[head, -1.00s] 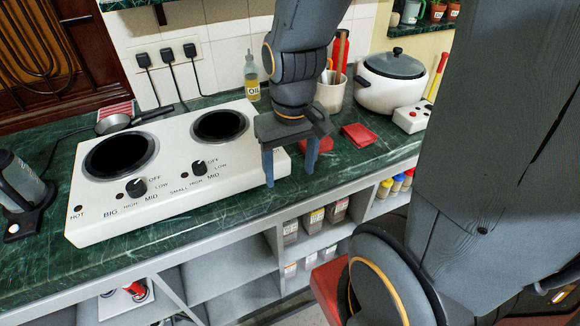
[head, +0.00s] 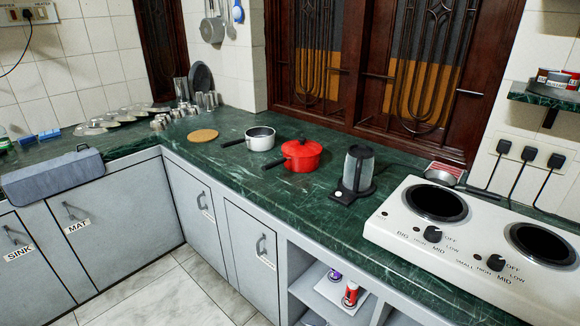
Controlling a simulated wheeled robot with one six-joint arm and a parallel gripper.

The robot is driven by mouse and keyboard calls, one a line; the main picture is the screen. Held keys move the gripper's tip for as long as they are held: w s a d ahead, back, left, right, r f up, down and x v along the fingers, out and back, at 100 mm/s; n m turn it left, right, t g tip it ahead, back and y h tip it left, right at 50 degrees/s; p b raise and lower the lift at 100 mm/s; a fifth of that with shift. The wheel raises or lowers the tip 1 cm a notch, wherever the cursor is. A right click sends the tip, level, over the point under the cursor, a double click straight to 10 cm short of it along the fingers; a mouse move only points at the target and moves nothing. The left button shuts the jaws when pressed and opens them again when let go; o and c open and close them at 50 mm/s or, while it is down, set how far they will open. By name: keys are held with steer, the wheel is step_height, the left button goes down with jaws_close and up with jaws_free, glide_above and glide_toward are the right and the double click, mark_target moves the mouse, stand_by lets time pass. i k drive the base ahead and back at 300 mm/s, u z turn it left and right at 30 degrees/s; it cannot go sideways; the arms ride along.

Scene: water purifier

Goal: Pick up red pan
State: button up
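A red pan (head: 302,157) stands on the green marble counter, near the middle of the head view. It has a red lid with a dark knob, and a dark handle points toward the lower left. My gripper and arm are out of the picture, so their place relative to the pan does not show.
A white saucepan (head: 260,139) stands just left of the red pan, and a cork mat (head: 202,135) lies further left. A kettle (head: 357,170) stands to the right, then a white two-burner stove (head: 470,230). The counter's front edge before the pan is clear.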

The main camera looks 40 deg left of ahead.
mark_target(298, 165)
steer(key=k, duration=0.95)
steer(key=u, duration=0.9)
steer(key=i, duration=1.2)
steer(key=u, duration=0.65)
steer(key=k, duration=1.25)
steer(key=u, duration=0.85)
steer(key=i, duration=1.55)
steer(key=z, duration=0.6)
steer(key=i, duration=0.65)
steer(key=z, duration=0.55)
